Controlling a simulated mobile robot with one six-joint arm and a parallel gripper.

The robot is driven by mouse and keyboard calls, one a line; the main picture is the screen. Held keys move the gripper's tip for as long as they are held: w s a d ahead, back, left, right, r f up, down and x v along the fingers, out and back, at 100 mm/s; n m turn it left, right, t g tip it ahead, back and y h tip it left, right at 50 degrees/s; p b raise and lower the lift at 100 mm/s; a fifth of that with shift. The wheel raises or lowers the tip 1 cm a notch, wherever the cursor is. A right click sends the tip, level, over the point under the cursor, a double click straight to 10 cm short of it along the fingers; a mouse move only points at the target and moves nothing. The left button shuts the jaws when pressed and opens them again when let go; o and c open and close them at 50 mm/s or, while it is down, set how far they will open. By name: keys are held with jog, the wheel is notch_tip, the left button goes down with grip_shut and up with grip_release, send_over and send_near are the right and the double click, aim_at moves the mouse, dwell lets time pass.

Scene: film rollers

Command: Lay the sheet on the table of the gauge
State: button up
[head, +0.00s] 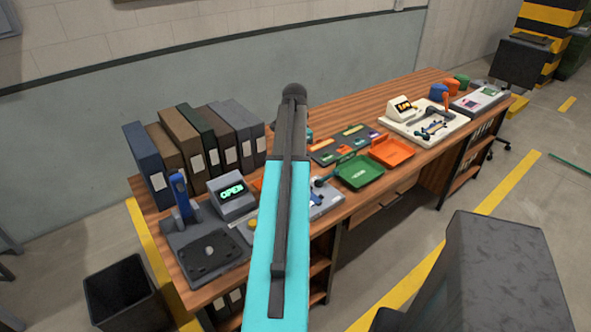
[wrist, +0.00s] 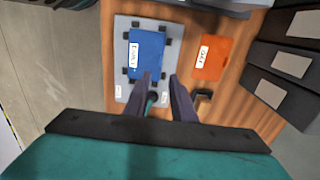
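In the wrist view a blue flat piece with a white label (wrist: 150,55) lies on a light grey board with black corner clips (wrist: 120,60). I cannot tell if it is the sheet. An orange labelled piece (wrist: 212,58) lies to its right on the wood. My gripper (wrist: 161,75) has its two dark fingers apart with nothing seen between the tips; they overlap the near end of the board. Two stations could be the gauge: a grey one with a green OPEN display (head: 233,193) and blue lever, and a white one with an orange-lit display (head: 425,122).
The wooden bench (head: 350,105) carries a row of binders (head: 205,140) at its back left. A green tray (head: 360,171) and an orange tray (head: 392,150) lie mid-bench. A black bin (head: 125,292) stands on the floor at left. My arm hides part of the bench.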

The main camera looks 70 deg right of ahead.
jog(key=shift+r, duration=0.45)
dwell(0.6)
